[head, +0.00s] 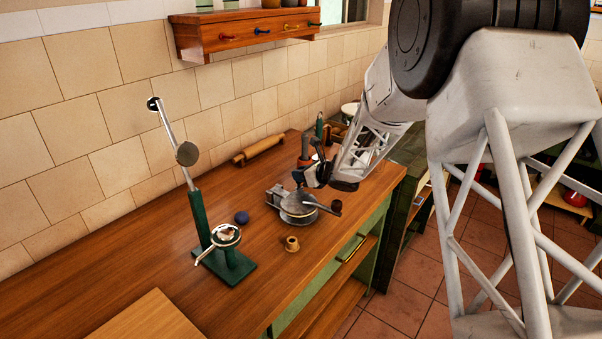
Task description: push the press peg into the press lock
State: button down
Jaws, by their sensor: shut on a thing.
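My gripper (304,181) is at the end of my arm, low over the worktop, at the back edge of a round metal press (298,207). It is shut on a small dark thing, likely the press peg, mostly hidden by the fingers. I cannot make out which part is the press lock, or whether the held thing touches the press.
A green stand (228,262) with a raised lever is at the left. A small wooden piece (292,245) and a dark blue round thing (241,217) lie near the press. A rolling pin (258,149) lies by the wall. The wooden worktop (110,275) has free room at the left.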

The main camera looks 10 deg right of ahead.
jog(key=shift+f, duration=1.25)
dwell(0.6)
jog(key=c, duration=0.6)
grip_release()
jog(key=shift+c, duration=0.2)
jog(key=shift+o, duration=0.3)
jog(key=o, duration=0.5)
jog(key=shift+o, duration=0.4)
jog(key=shift+s+f, duration=0.1)
jog(key=shift+f, duration=0.15)
jog(key=shift+r, duration=0.35)
dwell(0.9)
jog(key=shift+d+r, duration=0.1)
jog(key=v, duration=0.7)
jog(key=shift+s+d, duration=0.15)
